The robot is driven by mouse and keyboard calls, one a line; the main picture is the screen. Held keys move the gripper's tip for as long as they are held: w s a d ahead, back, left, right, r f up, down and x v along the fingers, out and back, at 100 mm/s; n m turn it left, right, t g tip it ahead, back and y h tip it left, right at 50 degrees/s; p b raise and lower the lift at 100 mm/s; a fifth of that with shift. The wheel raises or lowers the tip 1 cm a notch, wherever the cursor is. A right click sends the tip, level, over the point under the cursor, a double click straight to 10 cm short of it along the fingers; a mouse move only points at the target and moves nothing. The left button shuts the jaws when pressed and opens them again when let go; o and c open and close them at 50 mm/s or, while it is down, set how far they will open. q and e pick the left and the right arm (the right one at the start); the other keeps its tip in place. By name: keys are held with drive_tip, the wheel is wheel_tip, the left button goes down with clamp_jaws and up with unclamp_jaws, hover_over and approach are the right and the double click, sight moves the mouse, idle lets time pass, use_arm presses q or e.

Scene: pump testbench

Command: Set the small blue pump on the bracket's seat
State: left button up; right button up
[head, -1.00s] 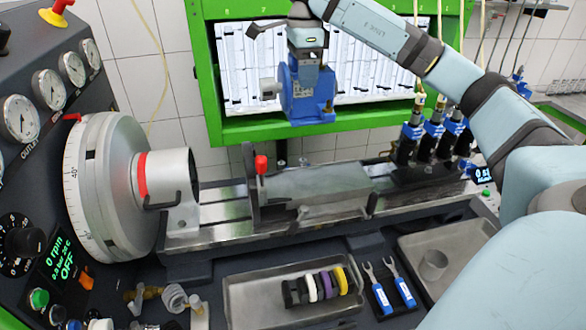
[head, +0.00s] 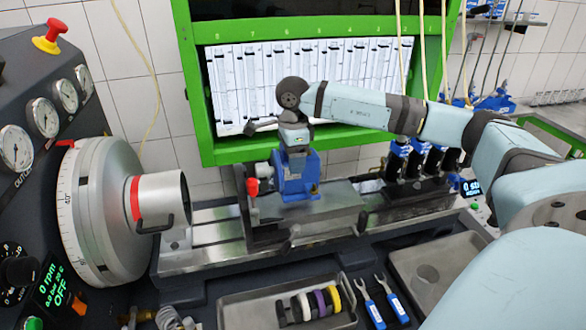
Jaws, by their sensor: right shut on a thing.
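The small blue pump (head: 298,178) hangs upright under my right gripper (head: 294,146), which is shut on its top. The pump is in front of the upright plate of the bracket (head: 246,205) and over its flat grey seat (head: 335,198) on the bench rails. It looks close to the seat, but I cannot tell whether its base touches. The pump hides part of the seat and the plate. A red knob (head: 252,187) is just left of the pump. My left gripper is not in view.
A large round drive with a red-banded shaft (head: 135,199) stands at the left. Several blue injectors (head: 420,160) stand behind at the right. A tray with coloured rings (head: 240,316) and two blue-handled wrenches (head: 385,305) are in front. A green-framed panel (head: 200,150) is behind.

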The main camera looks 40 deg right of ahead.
wheel_tip(320, 180, down, 4)
drive_tip(key=shift+r+p, duration=0.15)
drive_tip(key=shift+p, duration=0.15)
drive_tip(key=o, duration=1.5)
